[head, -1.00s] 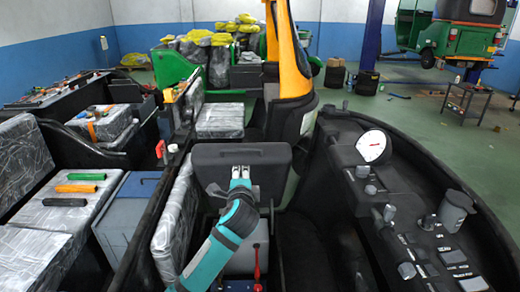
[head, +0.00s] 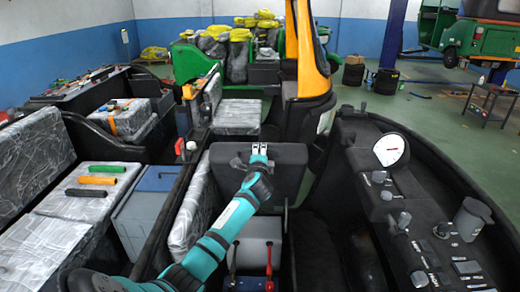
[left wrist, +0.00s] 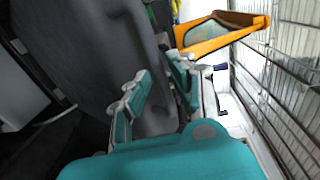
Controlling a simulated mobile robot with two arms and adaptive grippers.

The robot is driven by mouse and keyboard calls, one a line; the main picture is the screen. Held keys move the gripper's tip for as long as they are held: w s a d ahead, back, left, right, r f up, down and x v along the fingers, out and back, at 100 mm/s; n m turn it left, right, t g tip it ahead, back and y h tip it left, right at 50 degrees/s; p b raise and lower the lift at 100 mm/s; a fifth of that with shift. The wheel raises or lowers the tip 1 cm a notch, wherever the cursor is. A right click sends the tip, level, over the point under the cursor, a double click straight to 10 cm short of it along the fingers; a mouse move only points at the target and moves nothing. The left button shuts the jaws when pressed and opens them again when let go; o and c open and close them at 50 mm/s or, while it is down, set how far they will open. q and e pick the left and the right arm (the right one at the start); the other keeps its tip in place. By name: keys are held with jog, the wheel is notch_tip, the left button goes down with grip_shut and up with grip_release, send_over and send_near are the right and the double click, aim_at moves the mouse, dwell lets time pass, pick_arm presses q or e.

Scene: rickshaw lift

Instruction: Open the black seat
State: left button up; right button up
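The black seat (head: 286,178) shows in the head view as a dark padded slab, raised and tilted up above a grey box (head: 262,247). My left gripper (head: 259,150) is at the middle of its upper edge, with both fingertips seen against the seat and a gap between them. In the left wrist view, my left gripper (left wrist: 160,95) has its teal fingers apart. The seat's dark grey surface (left wrist: 90,60) fills the area beside and behind them. Whether the fingers touch it is unclear. My right gripper is not in view.
A red-handled lever (head: 269,262) stands below the seat. A dashboard with a white gauge (head: 389,150) is at the right. Plastic-wrapped seats (head: 89,192) and a blue-grey box (head: 148,215) are at the left. An orange pillar (head: 311,60) rises behind the seat.

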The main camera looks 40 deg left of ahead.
pick_arm(q)
jog(key=shift+x, duration=1.2)
grip_shut()
jog(key=shift+f, duration=0.15)
